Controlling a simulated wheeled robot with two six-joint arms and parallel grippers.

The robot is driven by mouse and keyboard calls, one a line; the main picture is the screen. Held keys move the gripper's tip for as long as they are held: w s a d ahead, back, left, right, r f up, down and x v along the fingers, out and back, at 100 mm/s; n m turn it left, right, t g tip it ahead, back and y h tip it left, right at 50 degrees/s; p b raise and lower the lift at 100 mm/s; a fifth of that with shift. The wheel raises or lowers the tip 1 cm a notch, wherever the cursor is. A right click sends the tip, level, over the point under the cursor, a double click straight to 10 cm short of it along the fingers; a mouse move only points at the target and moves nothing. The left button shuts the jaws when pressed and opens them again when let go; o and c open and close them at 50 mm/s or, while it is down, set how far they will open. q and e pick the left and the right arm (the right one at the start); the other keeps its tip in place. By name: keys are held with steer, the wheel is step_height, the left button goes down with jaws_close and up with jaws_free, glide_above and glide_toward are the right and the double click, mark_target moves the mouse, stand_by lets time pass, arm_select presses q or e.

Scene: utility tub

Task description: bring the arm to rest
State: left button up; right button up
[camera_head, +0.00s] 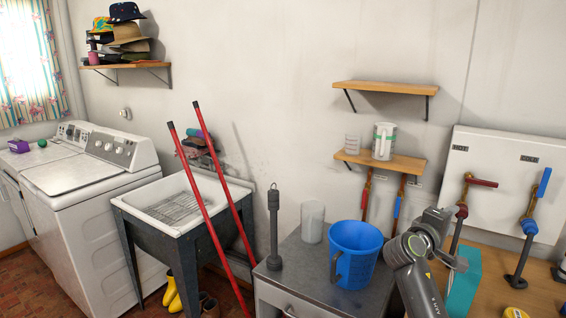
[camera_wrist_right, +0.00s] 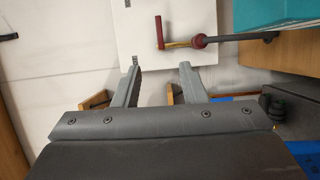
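My right arm rises at the lower right of the head view, with its right gripper (camera_head: 455,262) near a teal box (camera_head: 463,283) and in front of the white wall panel (camera_head: 510,160). In the right wrist view the two fingers of the right gripper (camera_wrist_right: 160,70) stand apart with nothing between them. Beyond them is the white panel (camera_wrist_right: 150,35) with a red-handled valve (camera_wrist_right: 160,32). My left gripper is in neither view.
A blue bucket (camera_head: 355,250), a white cup (camera_head: 312,222) and a dark grey rod-like tool (camera_head: 274,230) stand on the grey cabinet (camera_head: 300,257) left of my arm. A utility tub (camera_head: 160,204) with two red poles stands farther left. Wooden shelves (camera_head: 385,88) jut from the wall.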

steer(key=s+f+m+g+y, duration=0.2)
steer(key=s+f+y, duration=0.1)
steer(key=s+f, duration=0.7)
steer(key=s+f+m+g+y, duration=0.1)
steer(key=s+f+y, duration=0.2)
steer(key=s+f, duration=0.75)
steer(key=s+a+f+m+g+y, duration=0.1)
steer(key=s+a+f+y, duration=0.15)
steer(key=s, duration=0.55)
steer(key=s+a+f+m+g+y, duration=0.2)
steer(key=s+a+f, duration=0.15)
steer(key=s, duration=0.45)
steer(key=s+a+f+m+g+y, duration=0.1)
steer(key=s+a+f+y, duration=0.2)
steer(key=s, duration=0.6)
step_height(320, 180, down, 26)
steer(key=d+g, duration=0.1)
steer(key=d, duration=0.1)
steer(key=s+a+f+g, duration=0.1)
steer(key=s+f, duration=1.3)
steer(key=shift+s+a+f, duration=0.3)
steer(key=shift+f, duration=0.1)
